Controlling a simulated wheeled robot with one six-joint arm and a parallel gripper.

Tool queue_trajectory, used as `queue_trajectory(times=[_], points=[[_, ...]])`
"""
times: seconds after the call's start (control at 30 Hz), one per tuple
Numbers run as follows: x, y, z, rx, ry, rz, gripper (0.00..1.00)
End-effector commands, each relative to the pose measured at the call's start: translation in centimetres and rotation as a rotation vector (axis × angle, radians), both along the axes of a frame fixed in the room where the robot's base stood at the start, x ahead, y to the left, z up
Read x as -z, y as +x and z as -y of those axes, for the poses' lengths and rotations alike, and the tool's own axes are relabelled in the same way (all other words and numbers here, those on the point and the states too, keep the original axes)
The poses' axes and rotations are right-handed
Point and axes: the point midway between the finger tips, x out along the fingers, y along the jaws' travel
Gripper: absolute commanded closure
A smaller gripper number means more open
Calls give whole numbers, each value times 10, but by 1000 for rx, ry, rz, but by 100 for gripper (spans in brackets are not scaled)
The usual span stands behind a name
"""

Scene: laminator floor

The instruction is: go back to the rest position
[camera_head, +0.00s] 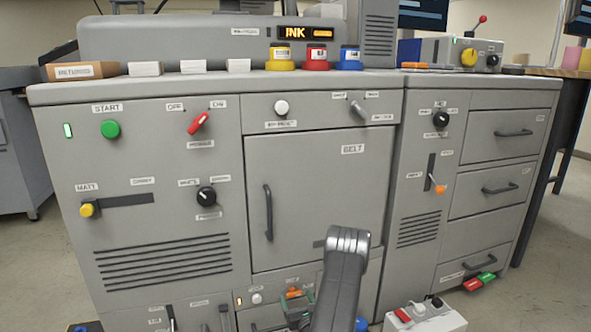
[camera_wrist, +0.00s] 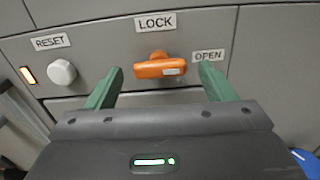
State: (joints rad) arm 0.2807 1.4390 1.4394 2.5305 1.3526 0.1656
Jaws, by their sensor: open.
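My gripper (camera_wrist: 160,72) is open, with its two green fingers pointing at the panel in the wrist view. An orange turn handle (camera_wrist: 160,68) lies roughly level under the LOCK label, between the two fingertips in the picture. I see no finger pressed on it, but the depth gap cannot be told. An OPEN label (camera_wrist: 208,56) is to its right. In the head view my gripper (camera_head: 298,302) is low at the front of the grey machine, partly hidden by my arm. No held object shows.
A white RESET knob (camera_wrist: 62,72) and a lit orange lamp (camera_wrist: 28,75) are left of the handle. The BELT door (camera_head: 315,205) is shut above. A grey box with a red switch (camera_head: 425,318) stands at lower right. Ink pots (camera_head: 316,58) stand on top.

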Motion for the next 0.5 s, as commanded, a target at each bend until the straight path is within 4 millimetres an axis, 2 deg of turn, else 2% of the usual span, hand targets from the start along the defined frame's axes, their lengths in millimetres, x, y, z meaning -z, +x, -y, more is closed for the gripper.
queue_trajectory(times=[0.5], points=[[-2, -97, 32, 4, 3, -4, 24]])
